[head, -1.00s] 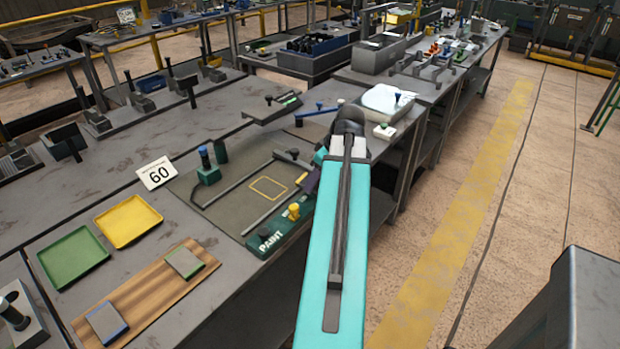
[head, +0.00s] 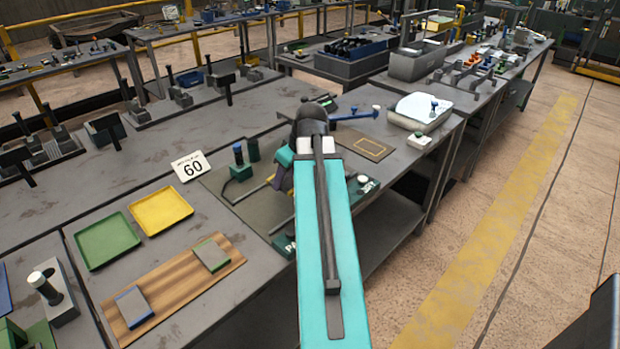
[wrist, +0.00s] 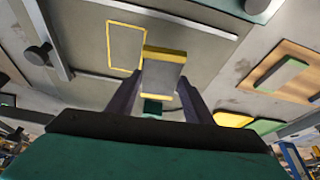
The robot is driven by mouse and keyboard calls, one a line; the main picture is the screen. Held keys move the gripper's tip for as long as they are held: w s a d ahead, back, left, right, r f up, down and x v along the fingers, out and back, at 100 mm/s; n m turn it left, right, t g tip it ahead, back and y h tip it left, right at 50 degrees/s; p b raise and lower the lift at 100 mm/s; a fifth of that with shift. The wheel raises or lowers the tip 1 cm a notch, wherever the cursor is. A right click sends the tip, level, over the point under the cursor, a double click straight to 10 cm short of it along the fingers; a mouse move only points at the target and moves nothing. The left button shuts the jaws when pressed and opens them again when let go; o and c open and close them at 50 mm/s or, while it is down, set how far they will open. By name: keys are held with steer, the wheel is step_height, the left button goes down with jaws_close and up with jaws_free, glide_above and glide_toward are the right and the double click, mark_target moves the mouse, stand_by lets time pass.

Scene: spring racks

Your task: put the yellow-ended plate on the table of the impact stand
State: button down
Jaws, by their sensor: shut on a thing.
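In the wrist view my gripper (wrist: 160,92) is shut on the yellow-ended plate (wrist: 163,75), a small grey block with yellow along its ends. The plate is held between the two dark fingers. Below it is a grey mat with a yellow rectangle outline (wrist: 125,46); the plate overlaps the outline's corner in the picture, and I cannot tell how high above the mat it is. In the head view my arm hides the plate and much of the green-fronted paint stand (head: 284,246). I cannot tell which stand is the impact stand.
A wooden board (head: 172,284) holds a green-ended plate (head: 211,255) and a blue-ended plate (head: 134,306). A green tray (head: 107,240), a yellow tray (head: 161,211) and a "60" sign (head: 191,167) stand nearby. Another yellow outline (head: 372,148) lies right of my arm.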

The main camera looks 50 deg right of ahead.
steer(key=w+a+r, duration=0.2)
steer(key=w+a, duration=0.2)
steer(key=a, duration=0.9)
steer(key=w+a+r, duration=0.2)
steer(key=w+a, duration=0.3)
steer(key=a, duration=0.8)
steer(key=w+a+r, duration=0.2)
steer(key=w+a, duration=0.3)
steer(key=a, duration=0.8)
steer(key=shift+w+r, duration=0.25)
steer(key=shift+r, duration=0.05)
steer(key=shift+d, duration=0.1)
